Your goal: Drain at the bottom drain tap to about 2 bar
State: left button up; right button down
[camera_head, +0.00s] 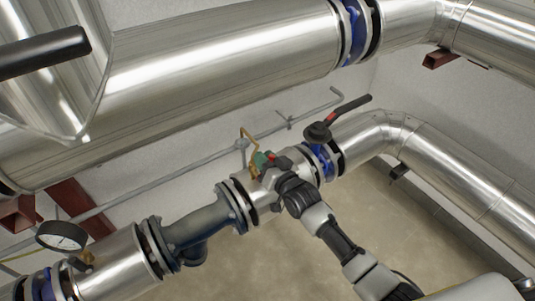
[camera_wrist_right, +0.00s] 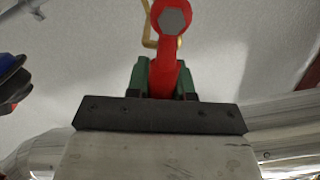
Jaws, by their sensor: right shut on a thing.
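The drain tap has a small red handle (camera_head: 271,157) and a bent brass spout (camera_head: 248,136), on the lower metal pipe near its middle. My right gripper (camera_head: 264,161) reaches it from the lower right. In the right wrist view the green finger pads (camera_wrist_right: 162,80) are closed around the lower part of the red handle (camera_wrist_right: 170,50), with its grey hex nut above them. The brass spout (camera_wrist_right: 148,30) shows behind. A round pressure gauge (camera_head: 62,237) stands on the lower pipe at the left; its reading is too small to tell. My left gripper is not in view.
A valve with a black-and-red lever (camera_head: 346,112) and blue flange stands right of the tap, close to my right arm. A large insulated pipe (camera_head: 220,62) crosses above. A black bar (camera_head: 40,54) sticks in at top left. Floor (camera_head: 270,255) lies open below.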

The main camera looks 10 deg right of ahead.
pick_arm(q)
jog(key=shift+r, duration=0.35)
pick_arm(e)
jog(key=shift+a+n, duration=0.15)
jog(key=shift+n, duration=0.15)
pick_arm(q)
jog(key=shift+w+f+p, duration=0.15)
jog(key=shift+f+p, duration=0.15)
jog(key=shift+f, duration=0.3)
pick_arm(e)
jog(key=shift+s+a, duration=0.1)
jog(key=c, duration=1)
grip_release()
jog(key=shift+s+d, duration=0.2)
jog(key=shift+s, duration=0.3)
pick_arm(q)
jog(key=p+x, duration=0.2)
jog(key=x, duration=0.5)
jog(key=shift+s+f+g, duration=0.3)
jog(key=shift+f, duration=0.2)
pick_arm(e)
jog(key=v, duration=0.9)
jog(key=shift+s+d+r, duration=0.1)
jog(key=shift+s+d, duration=0.05)
jog(key=shift+s, duration=0.15)
